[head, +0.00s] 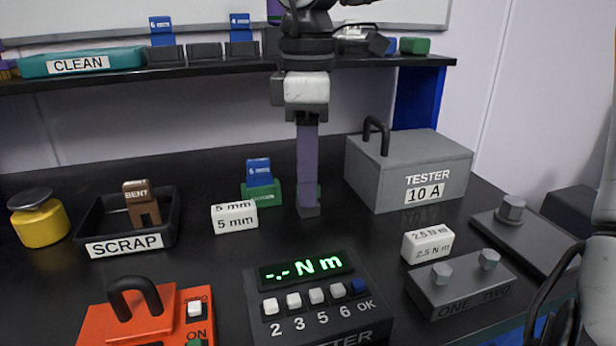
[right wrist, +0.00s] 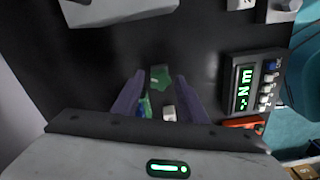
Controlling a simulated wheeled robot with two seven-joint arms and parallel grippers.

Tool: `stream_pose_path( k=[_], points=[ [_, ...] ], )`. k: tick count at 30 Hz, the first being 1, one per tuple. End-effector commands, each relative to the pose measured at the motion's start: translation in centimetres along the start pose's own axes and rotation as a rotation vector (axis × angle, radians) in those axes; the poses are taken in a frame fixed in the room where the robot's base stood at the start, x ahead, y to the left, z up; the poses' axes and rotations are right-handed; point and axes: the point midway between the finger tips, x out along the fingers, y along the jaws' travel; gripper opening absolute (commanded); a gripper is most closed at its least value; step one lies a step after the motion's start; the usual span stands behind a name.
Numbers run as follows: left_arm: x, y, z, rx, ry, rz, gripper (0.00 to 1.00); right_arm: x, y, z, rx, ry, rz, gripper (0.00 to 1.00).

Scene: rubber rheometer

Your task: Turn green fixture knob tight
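A green knob (right wrist: 160,78) shows in the right wrist view, between or just beyond the tips of my right gripper (right wrist: 159,76). The two purple fingers stand apart on either side of it, with gaps visible, so the gripper is open and not clamped on it. In the head view my right gripper (head: 308,212) points straight down at the black table. I cannot tell how tight the knob is. My left gripper is not in view.
A green holder (head: 268,194) with a blue block (head: 258,172) and a white 5 mm block (head: 234,216) stand left of the gripper. The grey tester (head: 420,170) is at right. The torque display (head: 306,268) is in front, showing dashes. A shelf (head: 150,72) runs behind.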

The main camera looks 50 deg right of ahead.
Motion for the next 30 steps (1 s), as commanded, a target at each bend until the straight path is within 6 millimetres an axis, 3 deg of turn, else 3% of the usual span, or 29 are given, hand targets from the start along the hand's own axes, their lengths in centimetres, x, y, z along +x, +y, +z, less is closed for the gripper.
stream_pose_path(
  k=[30],
  points=[
    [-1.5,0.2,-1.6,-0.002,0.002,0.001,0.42,0.0,-0.1,0.0,-0.963,0.002,-0.002,0.39]
  ],
)
